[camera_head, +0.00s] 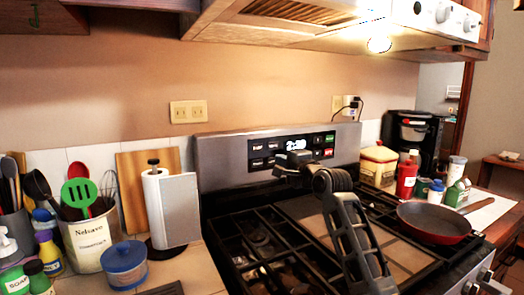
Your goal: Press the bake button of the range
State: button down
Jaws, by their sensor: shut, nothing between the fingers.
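The range (222,168) stands against the back wall, with a steel backguard and a black control panel (279,153). The panel has a lit clock, several small buttons to the left of it, and several to the right, one green and one red. The button labels are too small to read, so I cannot tell which is bake. My gripper (292,167) is shut and empty, just in front of the panel below the clock. It hides the lower middle of the panel. I cannot tell whether it touches the panel.
Black grates cover the cooktop, and a red frying pan (432,224) sits on its right side. A paper towel roll (174,210) and utensil crock (92,240) stand left of the range. Bottles and a coffee maker (407,135) stand right. A range hood (300,35) hangs above.

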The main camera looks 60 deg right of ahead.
jog(key=p, duration=0.2)
send_near(257, 146)
jog(key=x, duration=0.5)
jog(key=shift+w+d+f, duration=0.1)
jog(key=shift+d+f, duration=0.05)
jog(key=shift+d, duration=0.15)
jog(key=shift+w+d+f, duration=0.1)
jog(key=shift+w+d, duration=0.25)
jog(key=shift+w, duration=0.25)
jog(key=shift+w+d, duration=0.2)
jog(key=shift+w, duration=0.15)
jog(key=shift+w+r+b, duration=0.15)
jog(key=shift+r+b, duration=0.2)
jog(key=shift+r, duration=0.05)
jog(key=shift+a+f, duration=0.1)
